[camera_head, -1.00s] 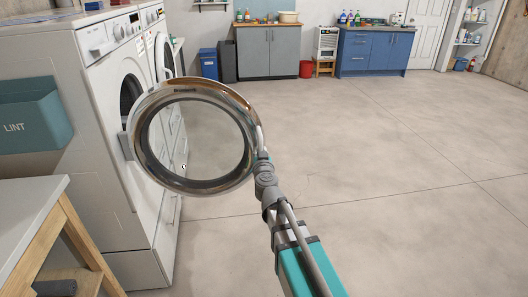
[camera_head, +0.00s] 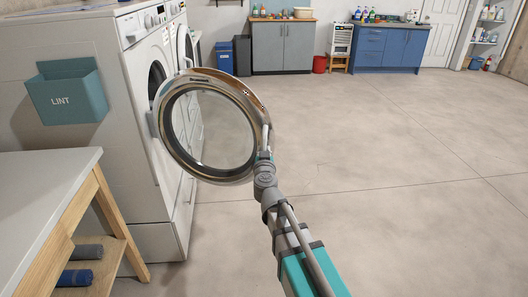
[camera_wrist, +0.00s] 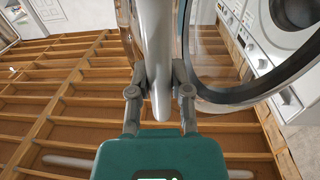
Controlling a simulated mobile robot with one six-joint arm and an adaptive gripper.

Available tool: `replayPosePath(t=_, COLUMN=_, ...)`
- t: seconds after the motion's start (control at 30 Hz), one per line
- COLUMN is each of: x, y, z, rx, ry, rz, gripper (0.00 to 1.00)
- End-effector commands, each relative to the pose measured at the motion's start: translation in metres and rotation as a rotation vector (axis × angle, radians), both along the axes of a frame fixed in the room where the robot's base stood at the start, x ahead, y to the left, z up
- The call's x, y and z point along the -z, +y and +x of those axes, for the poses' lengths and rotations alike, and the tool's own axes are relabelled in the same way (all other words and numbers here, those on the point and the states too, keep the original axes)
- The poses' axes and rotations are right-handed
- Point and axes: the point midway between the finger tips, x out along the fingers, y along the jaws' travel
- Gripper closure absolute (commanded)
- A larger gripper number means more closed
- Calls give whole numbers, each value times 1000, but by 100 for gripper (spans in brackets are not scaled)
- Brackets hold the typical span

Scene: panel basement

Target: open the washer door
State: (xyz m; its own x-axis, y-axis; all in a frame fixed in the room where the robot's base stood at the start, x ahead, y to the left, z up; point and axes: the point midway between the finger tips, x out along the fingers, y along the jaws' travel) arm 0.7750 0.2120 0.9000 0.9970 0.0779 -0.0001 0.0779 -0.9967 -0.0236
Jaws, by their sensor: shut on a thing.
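The washer (camera_head: 158,215) stands at the left, white, with its round door (camera_head: 238,92) swung wide open out from its front. The door has a shiny metal rim and a clear glass middle. My gripper (camera_head: 264,158) is at the door's right edge, away from the hinge side. In the wrist view my gripper (camera_wrist: 160,85) is shut on the door handle (camera_wrist: 158,50), a smooth grey bar between its two fingers. The door's dark inner ring (camera_wrist: 236,97) shows to the right of the handle. The washer's opening is partly hidden behind the door.
A teal LINT bin (camera_head: 66,92) hangs on the washer's side. A wooden-legged table (camera_head: 50,185) is at the near left. The concrete floor (camera_head: 400,170) to the right is clear.

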Motion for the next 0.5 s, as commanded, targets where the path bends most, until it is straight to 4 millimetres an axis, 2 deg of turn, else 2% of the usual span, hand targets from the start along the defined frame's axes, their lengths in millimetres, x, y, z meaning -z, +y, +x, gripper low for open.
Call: replayPosePath(t=0.5, x=1, y=8, z=-5, rx=-1, ry=0, rz=0, gripper=100)
